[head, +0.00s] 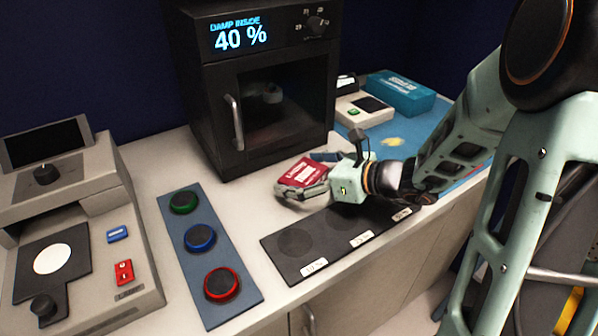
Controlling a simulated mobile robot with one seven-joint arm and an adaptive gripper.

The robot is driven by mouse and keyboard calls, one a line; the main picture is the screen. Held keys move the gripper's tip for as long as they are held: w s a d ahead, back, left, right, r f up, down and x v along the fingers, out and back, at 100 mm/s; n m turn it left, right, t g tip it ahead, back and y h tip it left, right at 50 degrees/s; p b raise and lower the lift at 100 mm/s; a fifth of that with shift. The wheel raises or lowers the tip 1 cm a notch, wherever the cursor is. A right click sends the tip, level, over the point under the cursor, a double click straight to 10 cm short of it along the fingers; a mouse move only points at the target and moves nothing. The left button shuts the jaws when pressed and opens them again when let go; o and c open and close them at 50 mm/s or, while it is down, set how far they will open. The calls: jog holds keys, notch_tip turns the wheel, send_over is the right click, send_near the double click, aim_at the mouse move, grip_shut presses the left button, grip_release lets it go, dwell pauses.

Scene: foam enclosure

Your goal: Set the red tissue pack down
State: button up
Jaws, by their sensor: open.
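The red tissue pack (306,169) with white lettering is on the pale counter, in front of the black cabinet and left of the blue mat. My gripper (297,186) reaches in from the right, low over the counter, with its fingers around the near part of the pack. The fingers are open. They partly hide the pack's near side, and I cannot tell whether they still touch it.
A black cabinet (262,60) reading 40 % stands behind. A dark strip with labelled round pads (290,268) lies in front. A panel with green, blue and red buttons (207,240) and a grey machine (75,215) stand left. A teal box (400,93) is behind right.

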jog(key=p+v, duration=0.1)
jog(key=v, duration=1.1)
jog(key=shift+r+p, duration=0.2)
jog(key=shift+p, duration=0.1)
